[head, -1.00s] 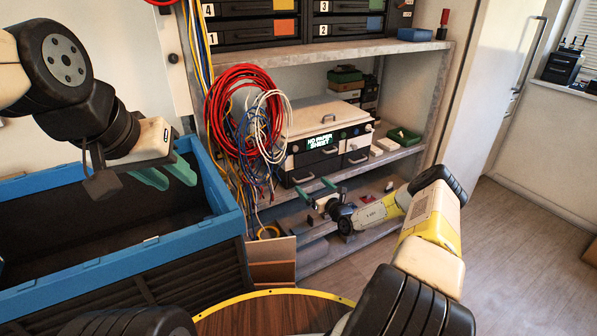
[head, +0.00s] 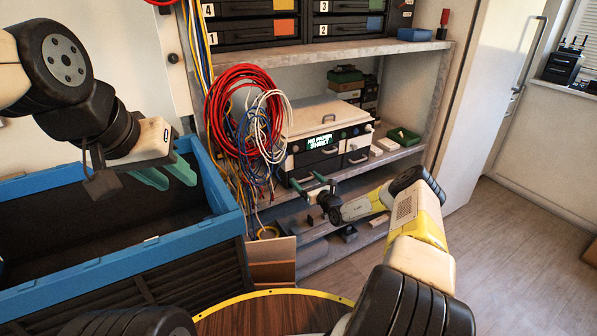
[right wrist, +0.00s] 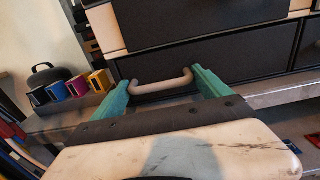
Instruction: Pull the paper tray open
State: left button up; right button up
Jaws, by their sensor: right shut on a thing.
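The printer (head: 318,117) stands on the middle shelf, with a lit sign (head: 320,140) reading roughly "NO PAPER" and dark drawer fronts below. My right gripper (head: 309,182) is at the lower left drawer. In the right wrist view, my right gripper (right wrist: 163,91) has its teal fingers at either end of the pale bar handle (right wrist: 160,83) and is shut on it. The dark drawer front (right wrist: 235,68) looks close to flush; any small gap is hard to tell. My left gripper (head: 167,175) is open and empty above the blue-rimmed bin.
Red, white and blue cable coils (head: 240,115) hang just left of the printer. The blue-rimmed bin (head: 225,215) stands at left, and a round wooden table (head: 270,312) is at the bottom. Coloured cartridges (right wrist: 77,87) sit on the lower shelf.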

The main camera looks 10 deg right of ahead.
jog(key=c, duration=0.5)
jog(key=v, duration=1.9)
jog(key=o, duration=1.9)
jog(key=v, duration=0.7)
jog(key=shift+s+d, duration=0.15)
jog(key=shift+s, duration=0.2)
